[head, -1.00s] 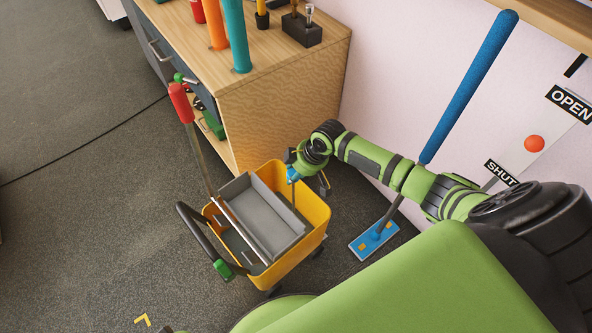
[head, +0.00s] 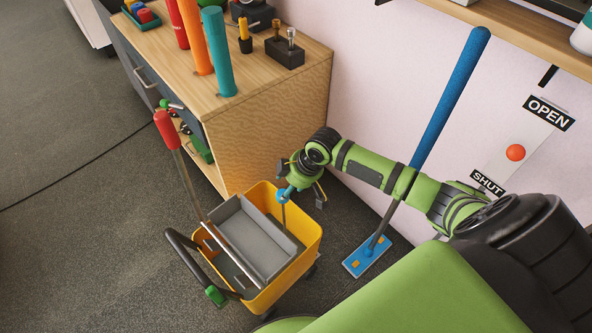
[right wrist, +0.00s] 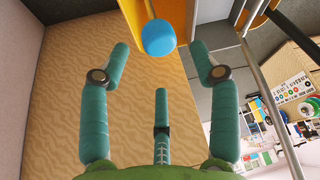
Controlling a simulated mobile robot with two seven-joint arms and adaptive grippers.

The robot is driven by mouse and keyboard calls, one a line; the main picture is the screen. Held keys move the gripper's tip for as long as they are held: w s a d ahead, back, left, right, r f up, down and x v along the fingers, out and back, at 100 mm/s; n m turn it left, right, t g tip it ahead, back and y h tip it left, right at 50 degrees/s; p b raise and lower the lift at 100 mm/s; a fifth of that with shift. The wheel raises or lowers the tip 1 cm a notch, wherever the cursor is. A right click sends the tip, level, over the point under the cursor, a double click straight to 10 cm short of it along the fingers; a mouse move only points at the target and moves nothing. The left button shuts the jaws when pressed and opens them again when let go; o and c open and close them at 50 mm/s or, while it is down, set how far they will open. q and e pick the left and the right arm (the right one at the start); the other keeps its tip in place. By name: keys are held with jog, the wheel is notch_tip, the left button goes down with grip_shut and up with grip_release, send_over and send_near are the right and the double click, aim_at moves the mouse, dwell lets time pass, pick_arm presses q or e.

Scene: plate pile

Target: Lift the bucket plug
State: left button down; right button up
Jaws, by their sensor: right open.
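The bucket plug shows as a blue round knob (head: 283,195) on a thin rod that goes down into the yellow bucket (head: 300,252) at its right back corner. The rod's lower end is hidden inside the bucket. In the right wrist view the blue knob (right wrist: 159,38) is at the top middle, beyond the fingertips. My right gripper (head: 301,188) is beside the knob at the bucket's back corner. Its teal fingers (right wrist: 160,62) are spread and empty, with the knob between their lines but not gripped. My left gripper is not in view.
A grey wringer (head: 252,238) and a red-topped stick (head: 166,130) are in the bucket. A wooden cabinet (head: 275,125) stands close behind. A blue mop (head: 448,98) leans at the wall on the right, its head (head: 366,257) on the floor.

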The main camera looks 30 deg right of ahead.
jog(key=v, duration=0.7)
jog(key=shift+r, duration=0.45)
